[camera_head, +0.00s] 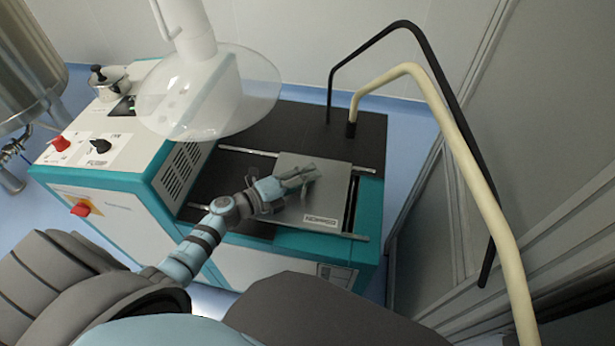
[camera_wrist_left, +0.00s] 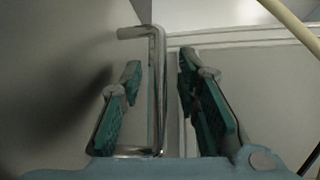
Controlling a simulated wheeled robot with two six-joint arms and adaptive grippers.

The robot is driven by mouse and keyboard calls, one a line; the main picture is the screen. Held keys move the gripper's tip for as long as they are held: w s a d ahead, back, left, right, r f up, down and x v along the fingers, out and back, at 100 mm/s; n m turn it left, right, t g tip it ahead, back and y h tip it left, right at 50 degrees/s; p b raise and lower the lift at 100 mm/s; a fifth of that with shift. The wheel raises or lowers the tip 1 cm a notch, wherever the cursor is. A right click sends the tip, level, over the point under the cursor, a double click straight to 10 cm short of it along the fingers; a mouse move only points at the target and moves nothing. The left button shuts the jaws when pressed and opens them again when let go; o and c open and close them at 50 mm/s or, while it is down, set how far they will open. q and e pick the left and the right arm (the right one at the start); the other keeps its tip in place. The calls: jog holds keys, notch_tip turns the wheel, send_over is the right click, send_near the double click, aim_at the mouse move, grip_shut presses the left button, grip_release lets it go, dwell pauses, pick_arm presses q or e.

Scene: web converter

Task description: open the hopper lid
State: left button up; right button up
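The hopper lid (camera_head: 322,215) is a flat grey metal plate with a printed label on its front edge. It lies on top of the teal machine, between two metal rails. My left gripper (camera_head: 302,174) is over the lid, its fingers close to the plate. In the left wrist view a shiny bent metal bar handle (camera_wrist_left: 158,90) stands between the two green-padded fingers of my left gripper (camera_wrist_left: 165,95). The fingers are apart, with a visible gap on the handle's right side; contact on the left is unclear. My right gripper is not in view.
A transparent dome (camera_head: 190,105) on a white arm hangs left of the lid. A cream bent tube (camera_head: 455,130) and a black bent tube (camera_head: 440,75) arch on the right near the grey wall. A control panel (camera_head: 95,150) with knobs is at the left.

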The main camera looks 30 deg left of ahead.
pick_arm(q)
jog(key=shift+w+d, duration=0.15)
grip_shut()
